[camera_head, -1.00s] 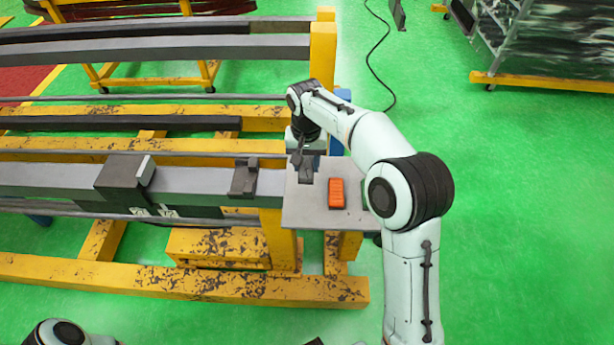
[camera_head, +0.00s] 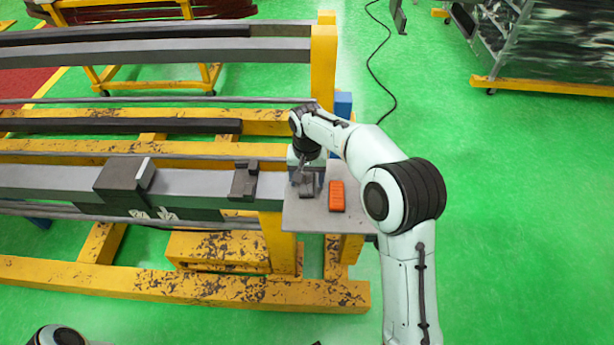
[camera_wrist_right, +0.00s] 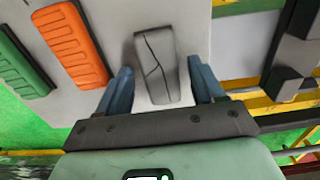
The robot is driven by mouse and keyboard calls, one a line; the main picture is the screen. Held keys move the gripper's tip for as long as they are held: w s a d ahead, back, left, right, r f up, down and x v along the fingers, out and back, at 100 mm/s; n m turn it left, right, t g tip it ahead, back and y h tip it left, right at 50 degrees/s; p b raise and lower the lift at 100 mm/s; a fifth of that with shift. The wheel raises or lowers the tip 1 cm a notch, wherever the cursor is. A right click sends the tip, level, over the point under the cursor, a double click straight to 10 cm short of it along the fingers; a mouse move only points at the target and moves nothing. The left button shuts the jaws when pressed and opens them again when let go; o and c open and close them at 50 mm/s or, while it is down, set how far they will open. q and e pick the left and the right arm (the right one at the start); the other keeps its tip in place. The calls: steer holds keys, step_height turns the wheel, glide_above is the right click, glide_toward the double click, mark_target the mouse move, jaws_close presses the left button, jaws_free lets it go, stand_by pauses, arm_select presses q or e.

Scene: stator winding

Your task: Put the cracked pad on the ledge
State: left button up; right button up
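The cracked pad (camera_wrist_right: 155,65) is a grey block with thin dark crack lines across its face. In the right wrist view it lies on a light grey plate (camera_wrist_right: 110,25). My right gripper (camera_wrist_right: 162,82) is open, with one blue-grey finger on each side of the pad's near end. Small gaps show between pad and fingers. In the head view my right gripper (camera_head: 304,183) is low over the plate (camera_head: 298,216), left of the orange pad. I cannot tell which surface is the ledge. My left gripper is not in view.
An orange ribbed pad (camera_wrist_right: 70,45) lies beside the cracked pad, with a green ribbed pad (camera_wrist_right: 25,68) beyond it. A yellow frame with a grey beam (camera_head: 200,183) extends left of the plate. Dark blocks (camera_head: 122,178) (camera_head: 243,180) sit on the beam.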

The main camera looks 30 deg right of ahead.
mark_target(307, 180)
steer(key=shift+r, duration=0.1)
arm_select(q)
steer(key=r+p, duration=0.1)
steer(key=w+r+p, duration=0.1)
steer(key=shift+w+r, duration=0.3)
arm_select(e)
step_height(307, 180, up, 12)
stand_by(0.5)
